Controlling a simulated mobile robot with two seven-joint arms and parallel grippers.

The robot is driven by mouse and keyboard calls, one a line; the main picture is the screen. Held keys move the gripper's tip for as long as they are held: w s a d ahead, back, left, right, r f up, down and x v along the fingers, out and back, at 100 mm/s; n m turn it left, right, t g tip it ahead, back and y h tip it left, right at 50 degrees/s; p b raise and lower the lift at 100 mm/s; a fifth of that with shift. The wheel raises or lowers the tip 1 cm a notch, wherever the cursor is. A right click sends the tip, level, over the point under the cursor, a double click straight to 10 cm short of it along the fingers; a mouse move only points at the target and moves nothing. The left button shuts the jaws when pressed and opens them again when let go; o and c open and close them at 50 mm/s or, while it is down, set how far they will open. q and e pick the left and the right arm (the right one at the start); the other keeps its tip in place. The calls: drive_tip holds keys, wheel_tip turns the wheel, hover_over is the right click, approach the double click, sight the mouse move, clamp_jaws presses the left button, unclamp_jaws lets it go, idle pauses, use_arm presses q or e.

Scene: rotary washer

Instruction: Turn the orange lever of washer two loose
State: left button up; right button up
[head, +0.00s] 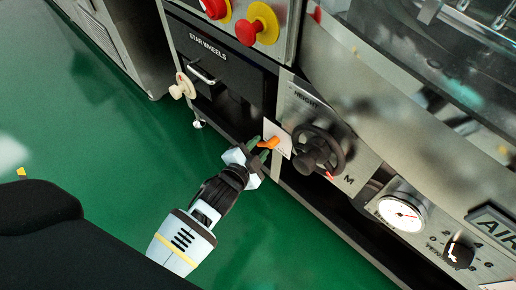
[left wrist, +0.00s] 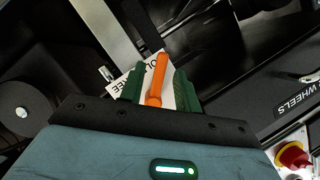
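The orange lever (head: 270,143) sits in front of a white label plate (head: 279,132) on the washer's front, left of the black handwheel. My left gripper (head: 259,153) is at the lever. In the left wrist view the orange lever (left wrist: 156,78) stands between the two green fingers of my left gripper (left wrist: 160,88), with a gap showing on either side of it. The fingers are apart. The label plate (left wrist: 124,84) lies behind, its black letters partly hidden by the fingers and lever. My right gripper is not in view.
A black handwheel (head: 318,150) stands close to the right of the lever. A "STAR WHEELS" panel (head: 215,65), a cream knob (head: 182,87) and red buttons (head: 249,32) are above. A gauge (head: 401,214) is lower right. Green floor (head: 100,130) is open at left.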

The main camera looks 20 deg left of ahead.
use_arm(q)
clamp_jaws()
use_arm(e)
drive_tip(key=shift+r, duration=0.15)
